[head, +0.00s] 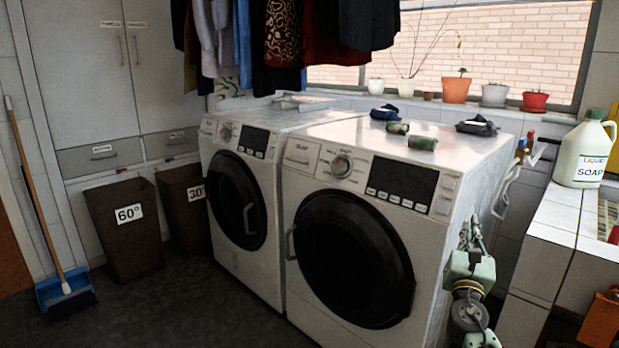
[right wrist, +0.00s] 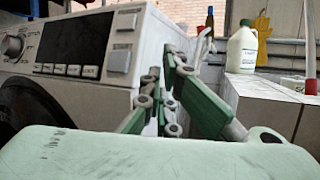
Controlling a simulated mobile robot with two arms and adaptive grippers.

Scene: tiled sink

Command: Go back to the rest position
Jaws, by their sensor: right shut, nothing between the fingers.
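My right gripper (head: 471,228) is green and grey and stands upright beside the right side of the nearer washing machine (head: 345,165). Its fingers are shut with nothing between them. In the right wrist view the fingers (right wrist: 161,68) rise in front of the machine's side and control panel. My left gripper is not in the head view.
A second machine (head: 215,150) stands to the left. Small bundles (head: 422,143) lie on the nearer top. The tiled counter (head: 552,222) with a liquid soap jug (head: 585,150) is close on the right. Brown bins (head: 118,245) and a broom (head: 42,205) stand left; dark floor is clear in front.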

